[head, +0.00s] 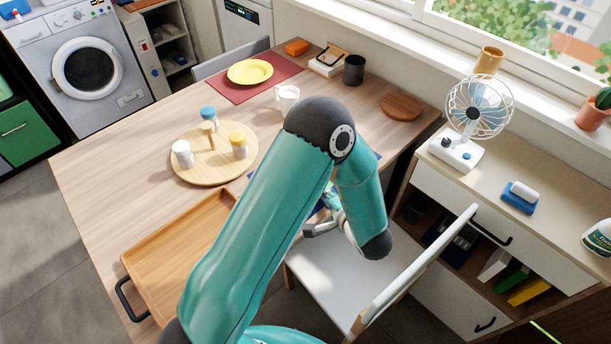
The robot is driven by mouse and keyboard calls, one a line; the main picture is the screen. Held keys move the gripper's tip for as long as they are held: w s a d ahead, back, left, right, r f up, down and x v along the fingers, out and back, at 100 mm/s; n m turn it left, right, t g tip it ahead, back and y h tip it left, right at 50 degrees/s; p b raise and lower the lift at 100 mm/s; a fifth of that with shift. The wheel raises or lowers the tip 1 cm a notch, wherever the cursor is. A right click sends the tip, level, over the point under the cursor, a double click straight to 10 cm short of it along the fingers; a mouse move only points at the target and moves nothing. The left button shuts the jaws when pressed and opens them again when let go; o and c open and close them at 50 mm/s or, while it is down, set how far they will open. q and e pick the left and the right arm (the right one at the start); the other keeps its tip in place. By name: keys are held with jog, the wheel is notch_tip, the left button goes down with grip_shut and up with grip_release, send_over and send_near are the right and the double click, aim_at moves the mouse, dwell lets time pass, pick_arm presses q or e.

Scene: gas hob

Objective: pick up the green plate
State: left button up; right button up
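I cannot make out a green plate in the head view; my teal arm covers the near right part of the table. A blue mat (369,156) shows only in slivers beside this arm, and what lies on it is hidden. My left gripper (322,228) is mostly behind the forearm, near the table's edge above the white chair. Only a bit of grey finger shows, so I cannot tell whether it is open or shut, or holds anything. My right gripper is not in view.
A yellow plate (250,72) lies on a red mat (222,90) at the back. A white mug (287,98), a round board (178,166) with shakers and a wooden tray (150,262) stand on the table (120,150). A white chair (320,284) stands at the near right side.

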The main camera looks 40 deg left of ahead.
pick_arm(q)
jog(key=shift+f, duration=0.1)
jog(key=shift+c, duration=0.3)
grip_shut()
jog(key=shift+s, duration=0.1)
